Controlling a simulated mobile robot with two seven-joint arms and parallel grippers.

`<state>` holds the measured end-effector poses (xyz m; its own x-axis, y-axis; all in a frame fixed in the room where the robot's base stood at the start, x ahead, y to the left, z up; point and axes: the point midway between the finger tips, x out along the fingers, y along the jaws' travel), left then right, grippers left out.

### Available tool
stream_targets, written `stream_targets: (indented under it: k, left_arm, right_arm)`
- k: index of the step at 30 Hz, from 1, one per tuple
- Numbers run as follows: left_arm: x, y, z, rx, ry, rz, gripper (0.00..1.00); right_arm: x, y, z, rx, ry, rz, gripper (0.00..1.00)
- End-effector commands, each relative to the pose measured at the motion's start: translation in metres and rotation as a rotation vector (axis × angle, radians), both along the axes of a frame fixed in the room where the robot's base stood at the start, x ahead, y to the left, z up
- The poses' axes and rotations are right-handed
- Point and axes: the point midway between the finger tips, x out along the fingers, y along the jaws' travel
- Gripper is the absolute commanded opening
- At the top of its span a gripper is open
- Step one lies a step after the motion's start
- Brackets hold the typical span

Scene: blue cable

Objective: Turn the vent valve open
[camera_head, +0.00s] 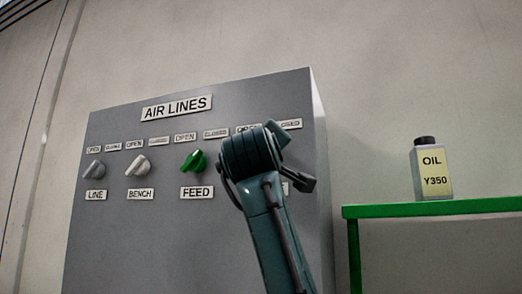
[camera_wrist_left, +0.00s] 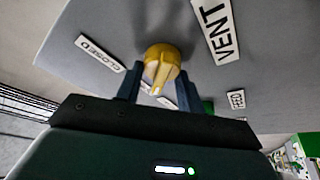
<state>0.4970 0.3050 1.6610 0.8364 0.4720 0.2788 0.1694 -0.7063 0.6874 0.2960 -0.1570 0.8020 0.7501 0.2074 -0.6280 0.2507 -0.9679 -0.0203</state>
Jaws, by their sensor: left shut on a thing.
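The vent valve is a round yellow knob with a raised grip ridge (camera_wrist_left: 163,55), in the left wrist view beside the VENT label (camera_wrist_left: 219,30). My left gripper (camera_wrist_left: 158,78) is shut on this ridge, with one dark finger on each side. A CLOSED label (camera_wrist_left: 100,52) lies to the left of the knob. The vent's open label cannot be made out in the left wrist view. In the head view my own arm covers the vent knob and most of its label, and the fingers are hidden. My right gripper is in neither view.
The grey AIR LINES panel (camera_head: 130,235) also carries a grey LINE knob (camera_head: 94,170), a white BENCH knob (camera_head: 137,165) and a green FEED knob (camera_head: 194,161), close left of my arm. An oil bottle (camera_head: 431,172) stands on a green-edged shelf (camera_head: 440,208) to the right.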

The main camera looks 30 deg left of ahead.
Motion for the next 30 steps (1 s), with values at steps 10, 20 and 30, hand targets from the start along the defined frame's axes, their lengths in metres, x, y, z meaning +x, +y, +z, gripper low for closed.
stream_targets:
  k: [10, 20, 30]
  left_arm:
    - [0.0012, -0.0001, -0.0019, -0.046, -0.005, -0.002, 0.15]
    - [0.0011, 0.0000, -0.0019, -0.046, -0.005, -0.002, 0.41]
    - [0.0005, 0.0000, -0.0007, -0.043, -0.008, -0.001, 0.59]
  right_arm:
    - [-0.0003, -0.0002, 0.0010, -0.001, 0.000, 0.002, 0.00]
    - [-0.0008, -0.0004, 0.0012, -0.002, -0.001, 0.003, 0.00]
    - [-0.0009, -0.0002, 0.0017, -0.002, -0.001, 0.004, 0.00]
